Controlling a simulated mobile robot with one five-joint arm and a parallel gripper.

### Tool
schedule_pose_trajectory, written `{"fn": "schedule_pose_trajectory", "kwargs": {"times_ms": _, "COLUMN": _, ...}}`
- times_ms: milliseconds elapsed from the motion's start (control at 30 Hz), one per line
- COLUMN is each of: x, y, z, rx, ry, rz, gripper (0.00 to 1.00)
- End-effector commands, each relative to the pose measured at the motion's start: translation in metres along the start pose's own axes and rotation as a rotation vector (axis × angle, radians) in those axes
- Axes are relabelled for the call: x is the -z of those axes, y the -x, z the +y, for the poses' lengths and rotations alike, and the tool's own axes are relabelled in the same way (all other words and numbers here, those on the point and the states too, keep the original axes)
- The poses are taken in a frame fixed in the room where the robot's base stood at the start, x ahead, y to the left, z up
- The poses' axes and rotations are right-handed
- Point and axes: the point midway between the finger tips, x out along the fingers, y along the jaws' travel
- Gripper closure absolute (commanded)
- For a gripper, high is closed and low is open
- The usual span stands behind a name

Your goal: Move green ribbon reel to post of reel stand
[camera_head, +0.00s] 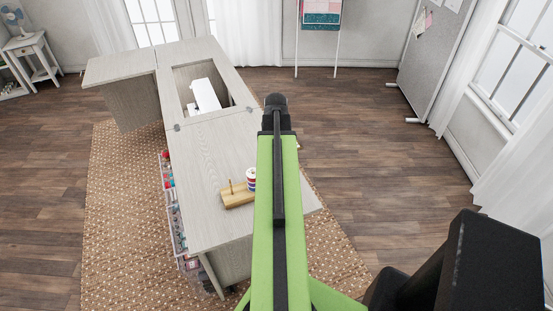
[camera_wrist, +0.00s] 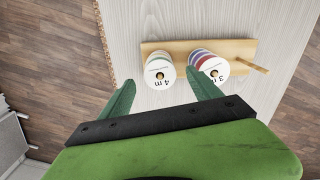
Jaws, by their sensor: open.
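In the wrist view, the wooden reel stand (camera_wrist: 236,46) lies across the pale cabinet top. It bears two reels and, at its right end, a bare wooden post (camera_wrist: 252,64). The left reel (camera_wrist: 160,72) has a white face marked 4 m; its ribbon colour is hard to make out. The right reel (camera_wrist: 214,70), marked 3 m, shows purple and red bands. My gripper (camera_wrist: 161,78) is open, its green fingers on either side of the left reel in the picture; I see no clear contact. In the head view my arm hides the gripper and part of the stand (camera_head: 238,201).
The cabinet top (camera_head: 207,160) is clear around the stand, with its edge close by. A white sewing machine (camera_head: 205,95) sits in the cabinet's recess. Racks of small coloured items (camera_head: 174,205) hang on the cabinet's left side. A woven rug (camera_head: 125,220) lies below.

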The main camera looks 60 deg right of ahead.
Motion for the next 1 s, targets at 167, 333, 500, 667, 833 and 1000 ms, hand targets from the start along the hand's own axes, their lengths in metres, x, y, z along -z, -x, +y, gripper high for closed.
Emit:
{"fn": "schedule_pose_trajectory", "kwargs": {"times_ms": 167, "x": 0.000, "y": 0.045, "z": 0.000, "rx": 0.000, "ry": 0.000, "rz": 0.000, "gripper": 0.27}}
{"fn": "schedule_pose_trajectory", "kwargs": {"times_ms": 333, "x": -0.001, "y": 0.083, "z": 0.000, "rx": 0.000, "ry": 0.000, "rz": 0.000, "gripper": 0.27}}
{"fn": "schedule_pose_trajectory", "kwargs": {"times_ms": 500, "x": -0.001, "y": 0.120, "z": 0.001, "rx": 0.000, "ry": 0.000, "rz": 0.000, "gripper": 0.27}}
{"fn": "schedule_pose_trajectory", "kwargs": {"times_ms": 667, "x": -0.001, "y": 0.151, "z": 0.001, "rx": 0.000, "ry": 0.000, "rz": 0.000, "gripper": 0.27}}
{"fn": "schedule_pose_trajectory", "kwargs": {"times_ms": 833, "x": -0.001, "y": 0.161, "z": 0.001, "rx": 0.000, "ry": 0.000, "rz": 0.000, "gripper": 0.27}}
{"fn": "schedule_pose_trajectory", "kwargs": {"times_ms": 1000, "x": -0.001, "y": 0.159, "z": 0.001, "rx": 0.000, "ry": 0.000, "rz": 0.000, "gripper": 0.27}}
